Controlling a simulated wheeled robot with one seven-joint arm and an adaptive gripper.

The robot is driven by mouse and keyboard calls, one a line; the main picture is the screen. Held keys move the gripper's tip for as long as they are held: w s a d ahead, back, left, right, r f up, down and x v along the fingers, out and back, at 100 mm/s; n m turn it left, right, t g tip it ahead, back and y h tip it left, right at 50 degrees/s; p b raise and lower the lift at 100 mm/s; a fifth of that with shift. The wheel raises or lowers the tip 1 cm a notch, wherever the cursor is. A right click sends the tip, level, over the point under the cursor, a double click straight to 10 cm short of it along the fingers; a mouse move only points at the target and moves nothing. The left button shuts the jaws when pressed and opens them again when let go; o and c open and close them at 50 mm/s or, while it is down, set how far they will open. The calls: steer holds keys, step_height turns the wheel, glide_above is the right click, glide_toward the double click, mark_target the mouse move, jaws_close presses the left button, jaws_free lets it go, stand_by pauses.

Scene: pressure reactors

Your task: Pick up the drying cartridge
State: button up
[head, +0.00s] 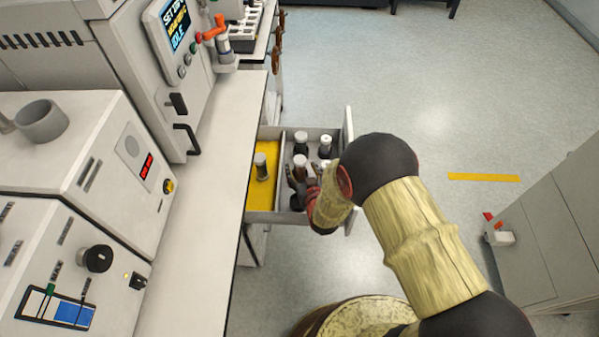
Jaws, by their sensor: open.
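An open drawer (348,122) juts out from under the bench and has a yellow-floored left part and a grey right part. A grey cylinder with a pale top (261,166) stands alone in the yellow part; it may be the drying cartridge, but I cannot tell for sure. Several small capped bottles stand in the grey part, among them a white-capped one (301,143) and a dark-capped one (325,147). My gripper (292,178) is open over the grey part, beside a brownish white-capped bottle (300,161). My wrist hides part of the drawer, and contact cannot be told.
The white bench top (195,220) runs left of the drawer, with machines on it, including one with a screen (174,27). An orange-handled valve (215,30) stands at its far end. A grey cabinet (545,220) stands at right.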

mark_target(301, 165)
steer(key=b+x, duration=0.1)
steer(key=x, duration=0.1)
steer(key=b+x, duration=0.1)
steer(key=x, duration=0.1)
steer(key=b+x, duration=0.1)
steer(key=x, duration=0.1)
steer(key=shift+d+f, duration=0.25)
steer(key=shift+d, duration=0.1)
steer(key=shift+r, duration=0.1)
steer(key=shift+c, duration=1.2)
steer(key=c, duration=1.1)
steer(key=shift+c, duration=0.6)
